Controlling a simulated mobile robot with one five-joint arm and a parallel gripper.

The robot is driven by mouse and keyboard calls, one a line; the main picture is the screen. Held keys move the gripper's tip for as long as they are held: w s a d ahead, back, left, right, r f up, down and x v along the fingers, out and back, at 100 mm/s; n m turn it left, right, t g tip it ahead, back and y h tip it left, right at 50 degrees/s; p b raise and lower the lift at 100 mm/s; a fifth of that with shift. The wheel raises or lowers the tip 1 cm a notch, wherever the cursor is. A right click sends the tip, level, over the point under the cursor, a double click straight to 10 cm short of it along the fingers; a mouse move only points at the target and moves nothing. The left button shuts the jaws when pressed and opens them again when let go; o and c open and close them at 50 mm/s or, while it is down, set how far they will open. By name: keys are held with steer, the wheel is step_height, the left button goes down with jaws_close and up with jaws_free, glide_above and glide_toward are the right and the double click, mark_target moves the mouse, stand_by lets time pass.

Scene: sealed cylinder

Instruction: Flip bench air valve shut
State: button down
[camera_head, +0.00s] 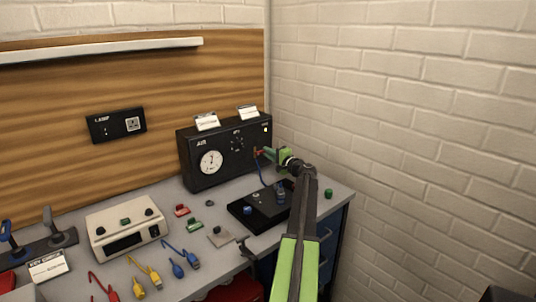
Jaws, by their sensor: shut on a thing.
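The black air box (192,172) stands at the back right of the bench, marked AIR, with a round white gauge (210,162) on its front. My gripper (264,153), with green fingers, reaches in from the right and is shut on the lever. The fingers hide much of the lever, and its exact angle is too small to tell.
A black tray (241,212) with small blue parts sits below my arm, with a blue tube rising from it. A beige meter (126,228), colored leads (153,275) and small blocks lie to the left. A brick wall (420,130) closes the right side.

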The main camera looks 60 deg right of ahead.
steer(key=shift+f, duration=0.1)
stand_by(0.3)
steer(key=c, duration=1.4)
jaws_free()
steer(key=shift+c, duration=0.2)
step_height(320, 180, up, 5)
steer(key=p, duration=0.5)
steer(key=s+r+p, duration=0.6)
steer(key=s, duration=0.5)
steer(key=shift+s+d, duration=0.35)
